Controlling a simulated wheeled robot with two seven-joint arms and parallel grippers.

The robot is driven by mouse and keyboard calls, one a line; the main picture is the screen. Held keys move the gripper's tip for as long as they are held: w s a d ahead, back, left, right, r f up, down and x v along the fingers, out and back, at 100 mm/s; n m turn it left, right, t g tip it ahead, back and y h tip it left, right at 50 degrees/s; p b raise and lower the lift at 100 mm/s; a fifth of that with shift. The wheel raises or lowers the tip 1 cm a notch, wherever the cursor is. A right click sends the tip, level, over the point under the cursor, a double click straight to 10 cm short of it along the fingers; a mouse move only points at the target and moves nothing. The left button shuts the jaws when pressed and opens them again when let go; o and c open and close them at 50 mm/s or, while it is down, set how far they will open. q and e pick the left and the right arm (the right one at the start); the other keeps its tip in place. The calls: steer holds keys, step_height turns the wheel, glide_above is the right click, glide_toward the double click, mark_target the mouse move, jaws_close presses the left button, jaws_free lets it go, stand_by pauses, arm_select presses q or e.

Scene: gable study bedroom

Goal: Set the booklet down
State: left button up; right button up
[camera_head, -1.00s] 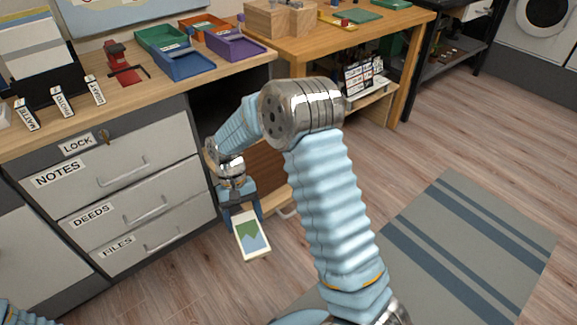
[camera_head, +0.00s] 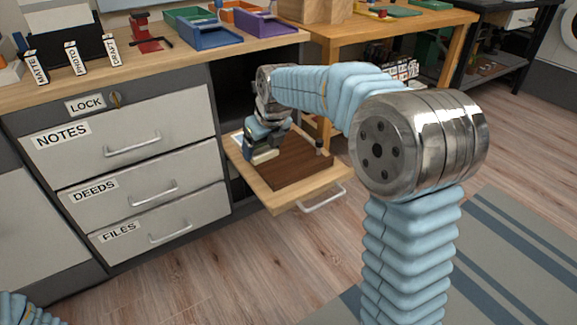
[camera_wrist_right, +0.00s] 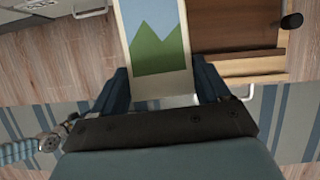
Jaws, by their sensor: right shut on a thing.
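My right gripper (camera_head: 262,142) is over the back left part of a pulled-out wooden tray (camera_head: 284,202), below the worktop. It is shut on a booklet (camera_head: 264,157), a cream-edged card that shows almost edge-on in the head view. In the right wrist view the booklet (camera_wrist_right: 155,40) has a green and blue mountain picture and is gripped at its near end between the two fingers (camera_wrist_right: 160,95). I cannot tell whether the booklet touches the tray. My left gripper is out of view.
A dark brown panel (camera_head: 300,165) covers much of the tray, with a small dark knob (camera_head: 319,149) at its right. The tray has a front handle (camera_head: 322,199). Shut drawers (camera_head: 140,190) stand to the left. Floor (camera_head: 230,275) in front is clear.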

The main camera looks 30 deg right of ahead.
steer(key=shift+d+f+m, duration=0.1)
steer(key=shift+d+m, duration=0.1)
steer(key=shift+m, duration=0.1)
steer(key=b, duration=0.3)
glide_above(295, 165)
steer(key=s+a, duration=0.3)
steer(key=a, duration=0.1)
step_height(295, 165, down, 5)
steer(key=d+f, duration=0.1)
steer(key=w+d+f, duration=0.1)
steer(key=d+f, duration=0.1)
steer(key=shift+w+f, duration=0.1)
steer(key=shift+f, duration=0.1)
steer(key=shift+w+d+f+b, duration=0.15)
steer(key=shift+d+f+b, duration=0.2)
steer(key=shift+d+f, duration=0.1)
step_height(295, 165, down, 4)
steer(key=shift+w+d+r+b, duration=0.1)
steer(key=shift+r+b, duration=0.15)
steer(key=shift+b, duration=0.25)
steer(key=o, duration=1.1)
steer(key=shift+c, duration=0.2)
